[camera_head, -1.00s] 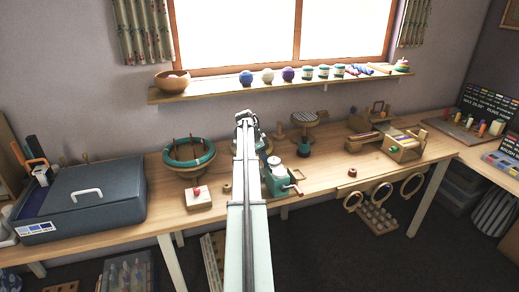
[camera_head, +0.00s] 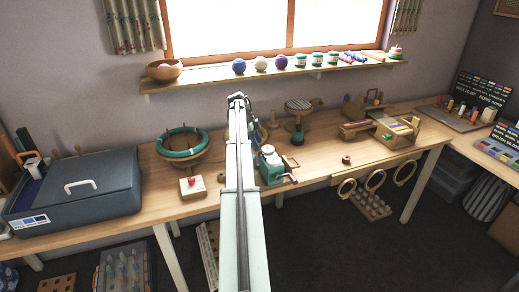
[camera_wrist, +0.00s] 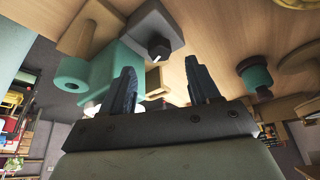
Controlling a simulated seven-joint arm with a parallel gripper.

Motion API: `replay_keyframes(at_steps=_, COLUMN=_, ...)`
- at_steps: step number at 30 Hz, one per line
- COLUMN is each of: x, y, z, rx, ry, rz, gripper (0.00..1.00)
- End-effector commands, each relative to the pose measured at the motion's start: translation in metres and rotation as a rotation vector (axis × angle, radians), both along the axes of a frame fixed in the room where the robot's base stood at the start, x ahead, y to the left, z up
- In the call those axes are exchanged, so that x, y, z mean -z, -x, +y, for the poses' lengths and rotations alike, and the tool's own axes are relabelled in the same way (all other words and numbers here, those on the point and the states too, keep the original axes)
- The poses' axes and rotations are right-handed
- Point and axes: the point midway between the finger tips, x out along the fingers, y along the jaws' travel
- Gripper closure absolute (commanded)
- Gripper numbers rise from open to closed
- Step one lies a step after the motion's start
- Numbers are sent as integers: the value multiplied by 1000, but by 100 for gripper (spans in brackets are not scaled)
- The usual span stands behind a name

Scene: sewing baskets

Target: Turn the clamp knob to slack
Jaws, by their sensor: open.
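A dark knob with a white mark (camera_wrist: 158,47) sits on a grey block in the wrist view, at top centre. It is probably the clamp knob; its label cannot be read. Beside it on the left is a teal body with a round end (camera_wrist: 75,72). A teal device with a pale top (camera_head: 270,160) stands on the bench in the head view, just right of my arm. My gripper (camera_wrist: 163,80) is open and empty, its dark fingers apart, with the knob showing beyond the gap between them. In the head view the arm hides the fingers.
A teal hoop on a stand (camera_head: 183,143) and a small box with a red button (camera_head: 192,187) are left of my arm. A stool-like stand (camera_head: 298,108) is behind right.

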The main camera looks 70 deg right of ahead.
Motion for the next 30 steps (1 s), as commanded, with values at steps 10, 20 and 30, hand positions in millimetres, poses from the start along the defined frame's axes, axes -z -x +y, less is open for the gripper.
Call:
replay_keyframes(at_steps=10, x=-53, y=-21, z=6, rx=-2, ry=1, rz=0, gripper=39)
replay_keyframes(at_steps=20, x=-81, y=-33, z=9, rx=-65, ry=-16, rz=4, gripper=39)
replay_keyframes(at_steps=30, x=-80, y=-35, z=5, rx=-152, ry=-26, rz=5, gripper=39)
